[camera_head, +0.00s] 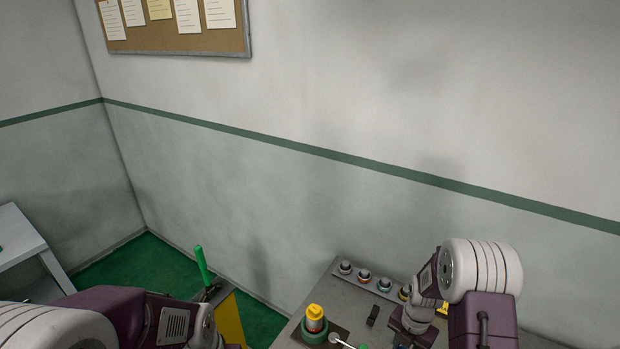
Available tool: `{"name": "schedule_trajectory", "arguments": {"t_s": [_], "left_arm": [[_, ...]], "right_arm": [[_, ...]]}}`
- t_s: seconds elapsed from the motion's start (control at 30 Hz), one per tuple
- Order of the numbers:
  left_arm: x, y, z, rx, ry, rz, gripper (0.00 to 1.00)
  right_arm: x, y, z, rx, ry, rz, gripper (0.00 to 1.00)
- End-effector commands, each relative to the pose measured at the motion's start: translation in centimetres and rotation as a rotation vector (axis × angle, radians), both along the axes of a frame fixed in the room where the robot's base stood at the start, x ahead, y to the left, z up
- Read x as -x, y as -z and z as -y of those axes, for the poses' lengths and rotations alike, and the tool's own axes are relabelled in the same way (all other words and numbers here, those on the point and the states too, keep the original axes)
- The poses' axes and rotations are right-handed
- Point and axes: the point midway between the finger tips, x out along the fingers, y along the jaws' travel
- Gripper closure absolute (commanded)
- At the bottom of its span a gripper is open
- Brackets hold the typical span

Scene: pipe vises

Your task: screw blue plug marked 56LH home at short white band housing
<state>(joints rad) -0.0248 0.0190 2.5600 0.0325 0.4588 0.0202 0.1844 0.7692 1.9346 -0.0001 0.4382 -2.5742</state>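A row of small round plugs or caps sits on a grey strip along the bench's back edge, including one with a reddish ring (364,276) and one with a bluish ring (384,285). Their markings are too small to read, so I cannot pick out 56LH. A green round fixture (314,335) holds an upright yellow-topped piece with a red band (315,318). No short white band can be made out.
The grey bench (350,289) is cut off by the lower edge. A small black block (373,315) and a white-headed rod (336,338) lie near the fixture. A yellow panel (230,322) is beside my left gripper. A pale side table (22,242) stands far left.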

Motion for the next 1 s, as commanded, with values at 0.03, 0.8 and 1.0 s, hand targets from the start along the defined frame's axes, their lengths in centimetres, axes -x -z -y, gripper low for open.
{"name": "schedule_trajectory", "arguments": {"t_s": [0.03, 0.8, 1.0], "left_arm": [[0.00, -0.14, 0.00, 0.000, 0.000, 0.000, 0.53], [0.00, -0.41, 0.00, 0.000, 0.000, 0.000, 0.53], [0.00, -0.41, 0.00, 0.000, 0.000, 0.000, 0.53]], "right_arm": [[-0.02, -0.05, -0.01, 0.000, -0.046, 0.000, 1.00], [-0.01, 0.05, 0.00, 0.000, -0.283, 0.000, 0.50], [-0.01, 0.04, 0.00, 0.000, -0.282, 0.000, 0.50]]}}
